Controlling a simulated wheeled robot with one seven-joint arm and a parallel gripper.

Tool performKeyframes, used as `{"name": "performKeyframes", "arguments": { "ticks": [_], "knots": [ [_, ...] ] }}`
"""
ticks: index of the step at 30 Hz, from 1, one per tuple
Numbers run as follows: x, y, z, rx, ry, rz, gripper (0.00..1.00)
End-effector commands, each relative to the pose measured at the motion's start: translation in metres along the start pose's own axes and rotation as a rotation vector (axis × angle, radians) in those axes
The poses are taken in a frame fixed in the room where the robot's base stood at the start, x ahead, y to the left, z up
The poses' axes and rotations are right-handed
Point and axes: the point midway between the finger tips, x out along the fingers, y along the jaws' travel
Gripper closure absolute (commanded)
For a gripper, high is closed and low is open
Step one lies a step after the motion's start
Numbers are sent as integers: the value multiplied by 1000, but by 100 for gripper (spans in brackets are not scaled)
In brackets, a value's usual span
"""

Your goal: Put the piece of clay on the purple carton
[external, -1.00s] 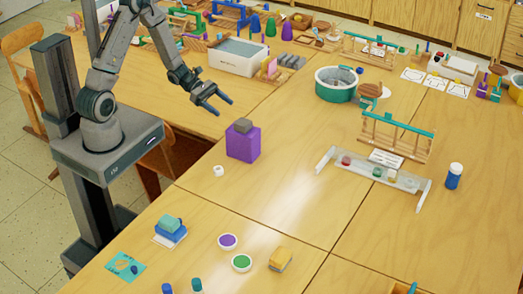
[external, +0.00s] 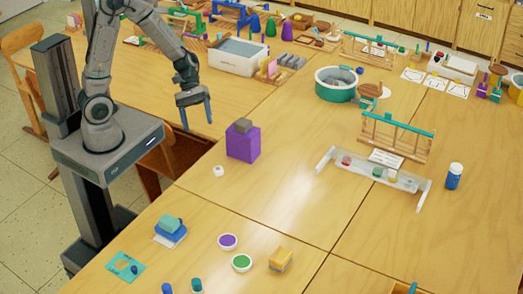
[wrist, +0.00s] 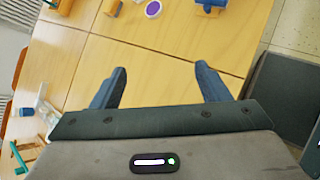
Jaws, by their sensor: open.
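The purple carton (external: 243,146) stands upright on the table in the external view. A small grey block (external: 243,125), which looks like the piece of clay, rests on top of it. My gripper (external: 198,126) is open and empty, pointing down, to the left of the carton and apart from it. In the wrist view my gripper (wrist: 160,68) shows both blue fingers spread with only bare tabletop between them. I cannot make out the carton or the grey block in the wrist view.
A small white jar (external: 218,171) stands in front of the carton. A clear rack with jars (external: 372,174), a green-rimmed tub (external: 335,85) and a white basin (external: 238,56) stand farther off. Purple (external: 228,242) and green (external: 241,262) dishes are nearer. Table right of the carton is clear.

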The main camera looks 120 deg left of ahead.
Motion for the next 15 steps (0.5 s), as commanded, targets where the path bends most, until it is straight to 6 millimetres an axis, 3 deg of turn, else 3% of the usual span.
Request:
{"name": "performKeyframes", "arguments": {
  "ticks": [1, 6, 15],
  "knots": [
    [6, -7, 22, 115, 15, -68, 31],
    [13, -38, 74, 491, 63, -285, 31],
    [-1, -85, 137, 1170, 154, -571, 31]
  ]
}}
